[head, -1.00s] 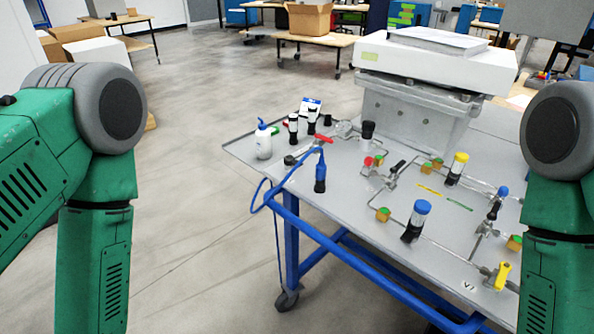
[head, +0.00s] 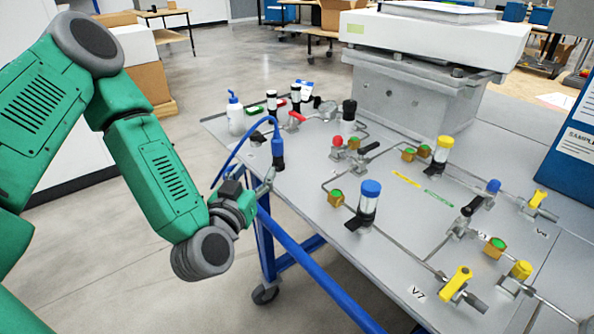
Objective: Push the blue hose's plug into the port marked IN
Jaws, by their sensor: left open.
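The blue hose (head: 233,152) loops up from beyond the table's left edge and bends down into its plug (head: 277,147). The plug has a blue upper part and a black lower end, and appears upright near the table's left edge. My left gripper (head: 266,181) is open at that edge, just below and left of the plug. I see nothing between its fingers, and I cannot tell whether it touches the hose. I cannot make out a port marked IN. My right gripper is out of view.
A white bottle with a blue cap (head: 235,115) and black-and-white vials (head: 296,97) stand behind the plug. Thin pipes, a blue-capped cylinder (head: 368,204) and yellow-handled valves (head: 457,283) cover the table's right part. A large grey-white machine (head: 415,90) stands at the back.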

